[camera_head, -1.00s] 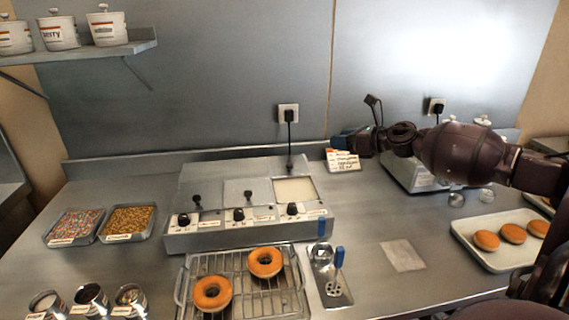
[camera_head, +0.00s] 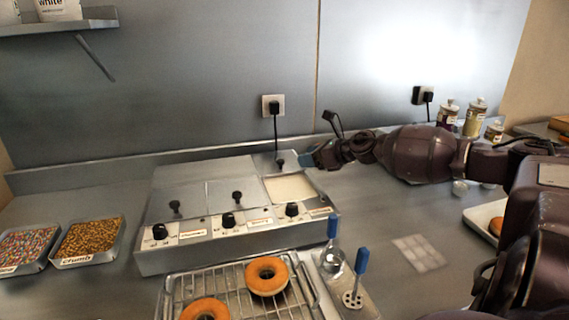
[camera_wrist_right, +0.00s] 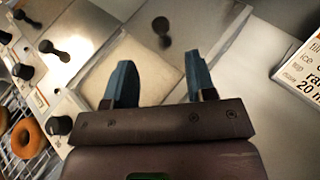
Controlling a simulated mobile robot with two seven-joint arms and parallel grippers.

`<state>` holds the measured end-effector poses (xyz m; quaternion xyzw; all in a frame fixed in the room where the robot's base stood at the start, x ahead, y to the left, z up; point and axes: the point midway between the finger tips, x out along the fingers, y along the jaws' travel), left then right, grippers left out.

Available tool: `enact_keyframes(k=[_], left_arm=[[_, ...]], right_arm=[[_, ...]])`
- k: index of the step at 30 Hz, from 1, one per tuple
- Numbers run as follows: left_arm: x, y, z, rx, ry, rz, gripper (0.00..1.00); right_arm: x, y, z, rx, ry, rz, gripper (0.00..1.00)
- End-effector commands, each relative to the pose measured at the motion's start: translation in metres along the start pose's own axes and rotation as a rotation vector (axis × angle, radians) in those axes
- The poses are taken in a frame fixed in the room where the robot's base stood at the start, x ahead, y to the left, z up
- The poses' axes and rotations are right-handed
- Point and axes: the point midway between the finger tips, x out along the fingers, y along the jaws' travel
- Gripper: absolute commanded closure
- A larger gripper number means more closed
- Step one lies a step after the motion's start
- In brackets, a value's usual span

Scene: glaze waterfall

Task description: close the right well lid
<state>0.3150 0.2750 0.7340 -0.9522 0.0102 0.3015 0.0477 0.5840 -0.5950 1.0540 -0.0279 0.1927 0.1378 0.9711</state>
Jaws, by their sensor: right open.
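The grey glaze warmer (camera_head: 240,232) has three wells in a row. The left and middle wells are covered by flat lids with black knobs. The right well is open and shows cream glaze (camera_head: 292,188); it also shows in the right wrist view (camera_wrist_right: 133,72). Its lid (camera_head: 265,159) is raised at the back of the well, with a black knob (camera_head: 281,162). My right gripper (camera_head: 306,160), with blue fingertips, is just right of this lid, apart from it. In the right wrist view its jaws (camera_wrist_right: 160,84) are open and empty, with the knob (camera_wrist_right: 162,28) ahead. My left gripper is not in view.
A wire rack (camera_head: 235,292) with doughnuts stands in front of the warmer. Blue-handled tools (camera_head: 361,262) stand at its right. Topping trays (camera_head: 88,243) lie at left. A label card (camera_wrist_right: 302,65) stands right of the gripper. A wall plug (camera_head: 273,106) and cord are behind the lid.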

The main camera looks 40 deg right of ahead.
Motion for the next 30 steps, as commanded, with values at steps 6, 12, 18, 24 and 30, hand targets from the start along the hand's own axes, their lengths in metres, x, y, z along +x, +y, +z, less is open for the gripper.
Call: enact_keyframes(k=[6, 12, 18, 24, 30], left_arm=[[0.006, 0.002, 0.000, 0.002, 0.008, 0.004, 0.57], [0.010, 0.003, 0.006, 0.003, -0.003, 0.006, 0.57], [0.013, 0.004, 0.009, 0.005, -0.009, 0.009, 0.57], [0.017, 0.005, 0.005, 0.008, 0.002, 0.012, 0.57], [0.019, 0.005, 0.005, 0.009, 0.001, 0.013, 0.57]], right_arm=[[0.024, 0.000, -0.003, 0.001, 0.002, 0.001, 0.49], [0.044, 0.000, -0.002, 0.001, 0.001, 0.000, 0.49], [0.063, 0.000, -0.002, 0.001, 0.001, 0.000, 0.49], [0.077, 0.000, -0.002, 0.002, 0.001, 0.000, 0.49], [0.083, 0.000, -0.001, 0.001, 0.000, 0.000, 0.49]])
